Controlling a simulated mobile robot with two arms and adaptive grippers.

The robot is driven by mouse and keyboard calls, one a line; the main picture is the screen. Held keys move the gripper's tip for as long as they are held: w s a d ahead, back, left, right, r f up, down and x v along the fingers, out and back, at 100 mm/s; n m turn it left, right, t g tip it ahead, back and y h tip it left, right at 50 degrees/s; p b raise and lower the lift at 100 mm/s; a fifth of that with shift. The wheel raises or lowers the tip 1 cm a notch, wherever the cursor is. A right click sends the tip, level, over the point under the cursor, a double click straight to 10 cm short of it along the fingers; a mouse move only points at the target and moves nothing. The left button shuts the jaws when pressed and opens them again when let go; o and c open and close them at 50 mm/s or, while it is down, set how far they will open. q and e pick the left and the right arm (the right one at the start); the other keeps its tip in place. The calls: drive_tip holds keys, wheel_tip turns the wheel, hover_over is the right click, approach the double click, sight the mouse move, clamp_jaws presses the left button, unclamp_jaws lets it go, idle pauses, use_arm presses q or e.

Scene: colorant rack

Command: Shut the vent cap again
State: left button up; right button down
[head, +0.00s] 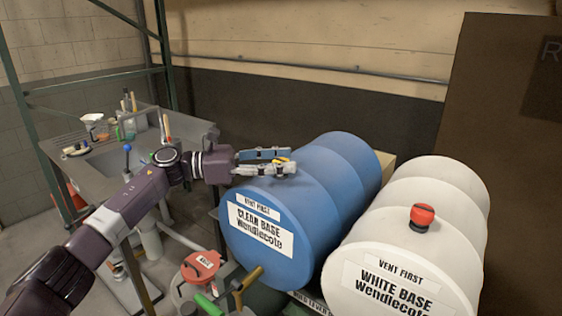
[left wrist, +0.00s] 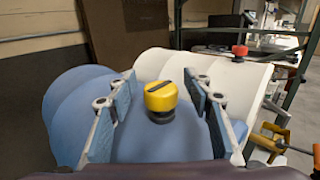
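A yellow vent cap with a dark slot across its top (left wrist: 160,97) sits on a dark neck on top of the blue drum (head: 322,170). Only a sliver of the cap shows between the fingers in the head view (head: 284,159). My left gripper (head: 283,161) is over the blue drum's top. In the left wrist view its two blue-padded fingers (left wrist: 160,78) stand apart on either side of the cap, with gaps on both sides. Whether the cap is seated or raised is hard to tell. My right gripper is not in view.
A white drum (head: 430,215) with a red cap (head: 422,215) lies to the right of the blue drum. Below the drums' front are a red-lidded can (head: 201,265) and a yellow-brown handle (head: 247,288). A grey sink bench (head: 190,130) with tools stands at the left.

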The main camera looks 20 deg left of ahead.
use_arm(q)
drive_tip(key=shift+a+f, duration=0.1)
drive_tip(key=v, duration=1.2)
